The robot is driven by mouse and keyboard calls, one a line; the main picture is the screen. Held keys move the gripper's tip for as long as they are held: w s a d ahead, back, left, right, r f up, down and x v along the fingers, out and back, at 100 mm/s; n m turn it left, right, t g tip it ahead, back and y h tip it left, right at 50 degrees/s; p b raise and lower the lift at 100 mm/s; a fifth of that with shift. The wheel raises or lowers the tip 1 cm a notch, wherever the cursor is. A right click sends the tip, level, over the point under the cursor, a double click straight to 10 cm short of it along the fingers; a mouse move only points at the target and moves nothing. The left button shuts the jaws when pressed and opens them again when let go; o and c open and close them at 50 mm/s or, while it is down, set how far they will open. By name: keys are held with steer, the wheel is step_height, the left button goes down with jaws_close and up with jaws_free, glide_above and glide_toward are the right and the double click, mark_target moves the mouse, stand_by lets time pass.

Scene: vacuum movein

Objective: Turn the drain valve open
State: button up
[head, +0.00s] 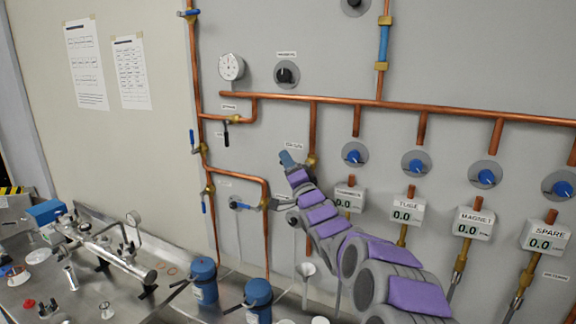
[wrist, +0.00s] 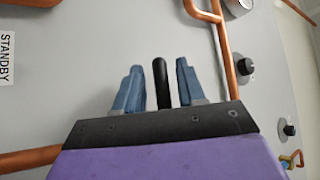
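A brass valve (head: 311,160) sits on a short vertical copper pipe on the wall, below a small label I cannot read. My gripper (head: 288,158) is at this valve, just left of the pipe. In the wrist view my gripper's blue fingers (wrist: 160,88) stand apart on either side of a black handle (wrist: 161,85), with narrow gaps showing; the valve body is hidden behind the gripper. Other lever valves are on the left pipes: one with a black handle (head: 226,132) and some with blue handles (head: 192,140). No label clearly reads drain.
A long copper pipe (head: 400,107) runs across the wall above my gripper. A gauge (head: 231,67) and black knob (head: 286,74) are higher up. Blue knobs (head: 355,155) and digital readouts (head: 407,212) are to the right.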

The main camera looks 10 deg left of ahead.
jaws_close()
stand_by(0.3)
stand_by(0.3)
